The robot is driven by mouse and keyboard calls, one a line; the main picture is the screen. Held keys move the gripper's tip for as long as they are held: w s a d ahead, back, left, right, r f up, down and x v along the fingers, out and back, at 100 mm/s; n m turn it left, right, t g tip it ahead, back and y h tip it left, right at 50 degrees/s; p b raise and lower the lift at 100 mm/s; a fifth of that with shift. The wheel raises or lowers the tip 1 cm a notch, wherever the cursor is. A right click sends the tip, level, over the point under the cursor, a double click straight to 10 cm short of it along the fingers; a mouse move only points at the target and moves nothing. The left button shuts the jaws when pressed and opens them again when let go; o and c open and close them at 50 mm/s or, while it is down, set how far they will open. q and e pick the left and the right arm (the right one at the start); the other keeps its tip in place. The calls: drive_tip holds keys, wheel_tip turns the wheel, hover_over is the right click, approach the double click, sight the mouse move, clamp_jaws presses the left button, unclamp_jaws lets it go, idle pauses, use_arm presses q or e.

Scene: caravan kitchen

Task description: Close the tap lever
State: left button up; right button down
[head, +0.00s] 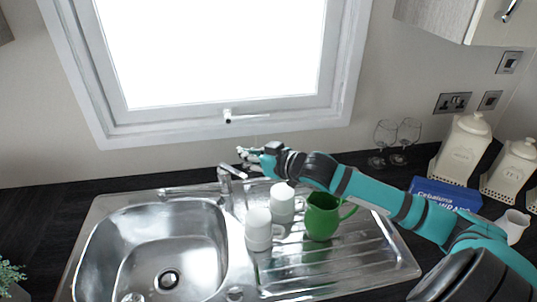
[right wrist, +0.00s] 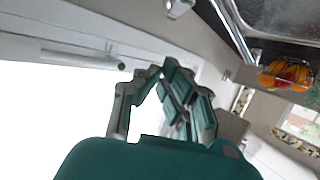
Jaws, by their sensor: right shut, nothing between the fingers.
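The chrome tap (head: 226,180) stands on the back rim of the sink (head: 95,228), between the bowl and the drainer. Its lever (head: 233,171) is at the top and slants toward the right. My right gripper (head: 243,153) is shut and empty, just above and behind the tap, on the window side. In the head view I see a small gap between the fingertips and the lever. In the right wrist view my fingers (right wrist: 163,72) are closed together, and a chrome piece at the top edge (right wrist: 178,8) looks like part of the tap. My left gripper is out of view.
Two white mugs (head: 258,232) and a green jug (head: 321,217) stand on the drainer under my right forearm. Wine glasses (head: 384,136), a blue box (head: 432,190) and cream canisters (head: 461,150) are at right. The window frame (head: 200,122) is close behind the gripper.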

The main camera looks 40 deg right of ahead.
drive_tip(key=b+v, duration=0.1)
drive_tip(key=v, duration=0.7)
